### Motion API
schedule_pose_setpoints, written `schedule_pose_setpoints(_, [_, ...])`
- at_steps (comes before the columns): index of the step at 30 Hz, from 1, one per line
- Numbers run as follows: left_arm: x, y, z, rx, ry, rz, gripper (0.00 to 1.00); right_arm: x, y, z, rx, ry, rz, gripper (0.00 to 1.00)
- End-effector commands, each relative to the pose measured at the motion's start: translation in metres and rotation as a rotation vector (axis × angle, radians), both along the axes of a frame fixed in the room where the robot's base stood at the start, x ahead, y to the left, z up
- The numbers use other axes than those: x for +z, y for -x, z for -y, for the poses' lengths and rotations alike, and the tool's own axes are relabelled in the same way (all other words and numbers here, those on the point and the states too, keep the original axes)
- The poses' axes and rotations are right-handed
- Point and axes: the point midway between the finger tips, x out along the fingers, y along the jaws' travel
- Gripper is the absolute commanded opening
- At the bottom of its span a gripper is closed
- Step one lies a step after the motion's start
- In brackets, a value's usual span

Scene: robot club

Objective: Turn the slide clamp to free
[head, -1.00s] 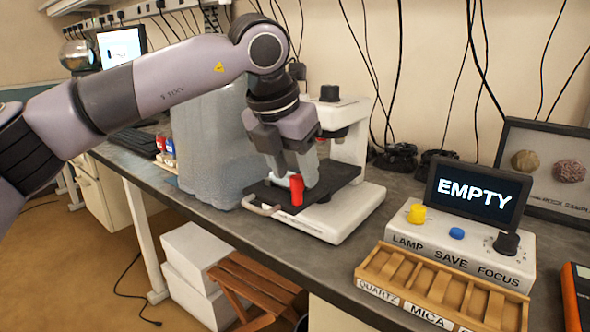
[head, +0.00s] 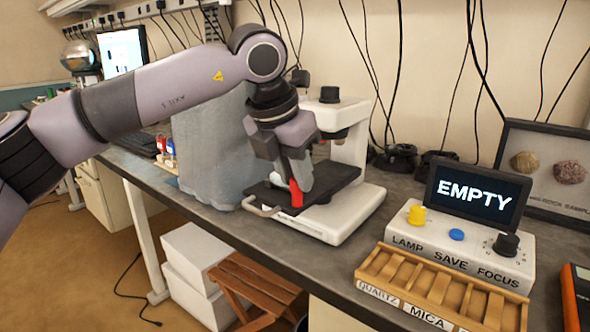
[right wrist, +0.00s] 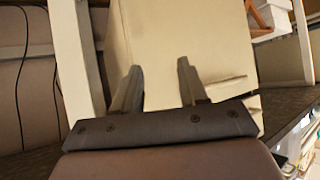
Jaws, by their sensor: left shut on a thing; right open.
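The slide clamp is a small red lever (head: 296,193) on the black stage (head: 335,180) of a white microscope (head: 352,218). My left gripper (head: 295,182) comes down over the stage and is shut on the red lever, whose lower part shows between the fingertips. The lever's top is hidden by the fingers. My right gripper (right wrist: 160,85) shows only in the right wrist view, open, with nothing between its fingers and a pale cabinet side beyond.
A control box (head: 460,247) with yellow, blue and black knobs and a screen (head: 475,194) reading EMPTY stands to the right. A wooden slide tray (head: 440,290) lies in front of it. A grey cover (head: 212,150) stands left of the microscope.

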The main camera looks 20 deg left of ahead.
Motion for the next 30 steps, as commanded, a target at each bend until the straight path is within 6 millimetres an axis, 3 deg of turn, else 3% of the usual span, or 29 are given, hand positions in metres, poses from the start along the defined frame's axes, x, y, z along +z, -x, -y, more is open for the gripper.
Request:
schedule_pose_setpoints(21, [0.003, -0.003, -0.003, -0.584, 0.003, -0.001, 0.00, 0.028, 0.005, 0.008, -0.013, 0.020, 0.006, 0.43])
schedule_pose_setpoints(30, [0.002, -0.003, -0.003, -0.746, 0.003, 0.000, 0.00, 0.035, 0.007, 0.010, -0.011, 0.030, 0.010, 0.43])
